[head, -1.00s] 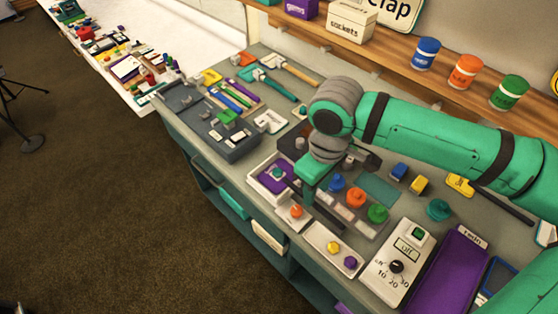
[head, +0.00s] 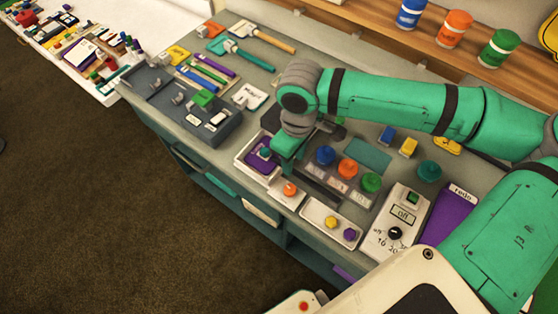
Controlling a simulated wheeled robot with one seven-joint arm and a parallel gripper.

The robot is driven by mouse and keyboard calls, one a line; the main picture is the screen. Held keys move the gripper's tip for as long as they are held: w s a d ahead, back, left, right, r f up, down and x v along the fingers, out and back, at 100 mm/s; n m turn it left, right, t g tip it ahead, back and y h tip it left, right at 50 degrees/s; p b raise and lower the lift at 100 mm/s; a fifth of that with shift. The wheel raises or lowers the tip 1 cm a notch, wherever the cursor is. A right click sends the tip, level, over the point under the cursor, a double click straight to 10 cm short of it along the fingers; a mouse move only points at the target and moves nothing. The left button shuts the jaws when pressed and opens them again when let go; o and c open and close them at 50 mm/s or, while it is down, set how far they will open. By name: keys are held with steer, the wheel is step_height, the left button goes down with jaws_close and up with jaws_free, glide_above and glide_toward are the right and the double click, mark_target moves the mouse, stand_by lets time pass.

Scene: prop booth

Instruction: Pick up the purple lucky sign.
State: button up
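I cannot make out a purple sign reading "lucky" in the head view. A purple piece with a teal knob (head: 262,158) lies in a small white tray (head: 241,167) on the bench; I cannot read any word on it. A larger purple panel (head: 447,214) with a white label lies at the right of the bench, partly behind my arm. My gripper (head: 280,163) points down over the bench, just right of the purple piece. Its fingers are small and partly hidden, so I cannot tell whether they are open or touching anything.
The bench (head: 252,75) is crowded. Blue, orange and green knobs (head: 348,168) stand right of my gripper, with a white dial box (head: 394,226) farther right. A grey tool block (head: 210,125) lies left. A wooden shelf (head: 385,38) with cans (head: 454,28) runs behind.

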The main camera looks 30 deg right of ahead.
mark_target(295, 171)
steer(key=f, duration=0.3)
steer(key=shift+s+d+f, duration=0.25)
steer(key=shift+d+f, duration=0.05)
steer(key=shift+f, duration=0.55)
jaws_close()
steer(key=shift+r, duration=0.1)
